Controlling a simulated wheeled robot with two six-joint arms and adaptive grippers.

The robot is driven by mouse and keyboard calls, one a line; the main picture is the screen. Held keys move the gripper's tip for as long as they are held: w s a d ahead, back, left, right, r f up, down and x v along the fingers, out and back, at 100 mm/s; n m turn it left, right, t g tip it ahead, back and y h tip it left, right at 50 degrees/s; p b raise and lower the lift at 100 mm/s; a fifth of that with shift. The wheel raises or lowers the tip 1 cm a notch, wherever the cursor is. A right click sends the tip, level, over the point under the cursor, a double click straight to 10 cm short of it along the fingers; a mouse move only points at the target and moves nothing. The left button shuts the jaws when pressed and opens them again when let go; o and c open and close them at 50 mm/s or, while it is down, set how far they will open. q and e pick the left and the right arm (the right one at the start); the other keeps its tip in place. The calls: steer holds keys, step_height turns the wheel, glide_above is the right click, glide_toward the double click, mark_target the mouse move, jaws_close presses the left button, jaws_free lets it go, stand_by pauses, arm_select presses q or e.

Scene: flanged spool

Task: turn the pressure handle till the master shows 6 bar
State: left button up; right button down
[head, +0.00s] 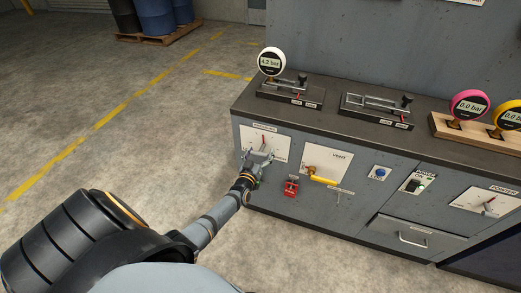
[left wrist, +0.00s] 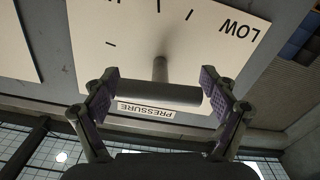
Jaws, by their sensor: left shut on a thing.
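The pressure handle is a grey T-shaped bar (left wrist: 160,97) in front of a white scale plate (left wrist: 165,35), with a PRESSURE label and LOW at one end. My left gripper (left wrist: 157,92) is shut on the bar, one purple-padded finger at each end. In the head view my left gripper (head: 258,158) is at the plate (head: 281,143) on the left of the cabinet front and hides most of the handle. The master gauge, white-rimmed (head: 271,62), stands on the cabinet top and seems to read 4.2 bar. My right gripper is not in view.
To the right of the plate are a VENT plate with a yellow lever (head: 322,180), a red part (head: 291,187), a blue button (head: 380,173) and a power switch (head: 414,186). Pink (head: 468,106) and yellow gauges (head: 508,115) read 0.0 bar.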

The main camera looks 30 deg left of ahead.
arm_select(q)
steer(key=m+p, duration=0.1)
steer(key=m, duration=0.2)
steer(key=shift+m, duration=0.3)
steer(key=shift+f+m+p, duration=0.1)
steer(key=shift+m+p, duration=0.55)
steer(key=shift+m, duration=1.25)
steer(key=o, duration=1)
steer(key=shift+s, duration=0.15)
steer(key=v, duration=1.2)
steer(key=shift+d, duration=0.1)
